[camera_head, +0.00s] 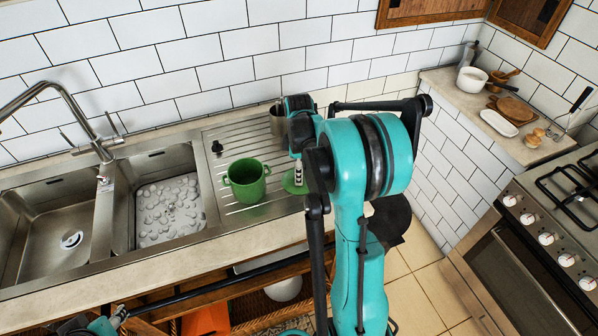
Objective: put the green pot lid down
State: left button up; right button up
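The green pot lid (290,184) shows in the head view as a flat green disc, partly covered by my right gripper and arm. My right gripper (299,174) points down at the lid's middle; its fingers look close together, shut on the lid, though the grip point is hidden. I cannot tell whether the lid touches the drainboard or is just above it. A green pot (247,182) with two handles stands upright and open on the drainboard (222,125), left of the lid and apart from it.
A steel sink with two basins (58,232) is on the left, with a tap (88,125). A side counter (465,100) holds a white pot and boards. A stove (555,215) is at right.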

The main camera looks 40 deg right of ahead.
jog(key=shift+r, duration=0.1)
jog(key=shift+r, duration=0.25)
notch_tip(320, 180, up, 12)
jog(key=f+p, duration=0.1)
jog(key=p, duration=0.3)
jog(key=s+a+r+m+t, duration=0.2)
jog(key=s+a, duration=0.1)
jog(key=a, duration=0.4)
jog(key=s+a+r+m+t, duration=0.1)
jog(key=s+a+r+m, duration=0.15)
jog(key=a, duration=0.35)
jog(key=s+a+f+m+t, duration=0.2)
jog(key=s+a+m+t, duration=0.2)
jog(key=s+a, duration=0.4)
jog(key=shift+a+f+m, duration=0.2)
jog(key=shift+a+m, duration=0.55)
jog(key=shift+a, duration=0.45)
